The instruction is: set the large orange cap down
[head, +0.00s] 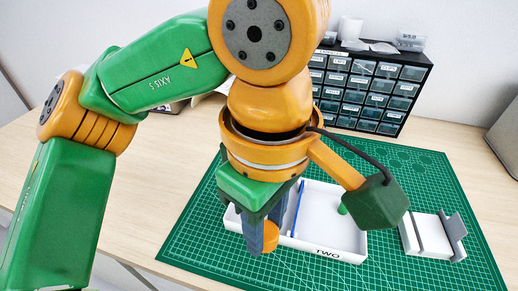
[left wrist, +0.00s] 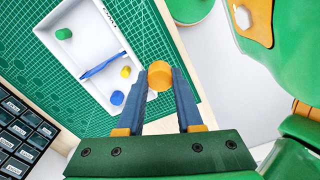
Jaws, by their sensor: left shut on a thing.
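The large orange cap (head: 270,238) is held between the fingertips of my left gripper (head: 262,232), which is shut on it. The orange cap also shows in the left wrist view (left wrist: 160,75), at the ends of both fingers (left wrist: 158,88). It appears just outside the near side of the white tray (head: 345,238) marked TWO; its exact height above the mat is hard to tell. The tray also shows in the left wrist view (left wrist: 85,28). My right gripper is not in view.
A white stand (head: 428,232) is at right. Drawers (head: 370,90) stand behind. The green mat (head: 195,250) is clear at front left.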

